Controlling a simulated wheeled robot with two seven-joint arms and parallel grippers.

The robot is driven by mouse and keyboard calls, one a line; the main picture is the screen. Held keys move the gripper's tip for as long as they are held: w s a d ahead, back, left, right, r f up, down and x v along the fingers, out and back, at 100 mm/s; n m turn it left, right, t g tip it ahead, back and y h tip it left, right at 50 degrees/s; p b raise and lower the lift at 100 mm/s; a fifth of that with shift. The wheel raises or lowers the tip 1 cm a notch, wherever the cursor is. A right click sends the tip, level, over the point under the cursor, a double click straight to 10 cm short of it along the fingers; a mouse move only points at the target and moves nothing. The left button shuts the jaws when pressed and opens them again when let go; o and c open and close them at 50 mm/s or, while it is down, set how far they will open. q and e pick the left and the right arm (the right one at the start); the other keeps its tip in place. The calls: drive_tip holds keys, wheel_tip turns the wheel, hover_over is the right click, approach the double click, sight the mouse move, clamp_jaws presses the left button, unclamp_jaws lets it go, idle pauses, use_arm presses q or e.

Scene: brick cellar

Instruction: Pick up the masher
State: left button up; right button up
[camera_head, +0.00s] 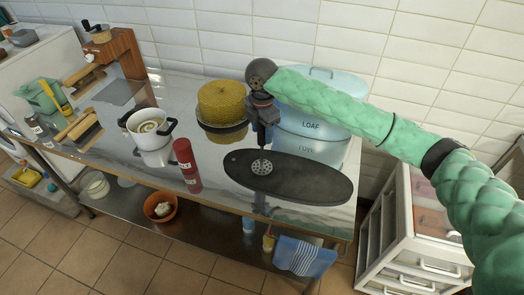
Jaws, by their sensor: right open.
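The masher (262,167) shows as a small pale disc with holes at the dark oval board, near the front right of the shiny metal table. The rest of the masher is hidden or hard to make out against my gripper. My right gripper (262,143) points down directly above the disc, at the end of my green right arm. Its jaws are open, and the fingertips are small and dark. I cannot tell whether part of the masher is between them. My left gripper is out of view.
The dark oval board (315,182) lies near the front edge. A blue LOAF tin (320,130) stands close behind my gripper. A yellow cake-like round (222,102), a red cylinder (184,155) and a white pot (133,122) stand to the left. White drawers (400,250) are at right.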

drive_tip(key=shift+s+f, duration=0.1)
drive_tip(key=c, duration=0.9)
drive_tip(key=shift+c, duration=0.8)
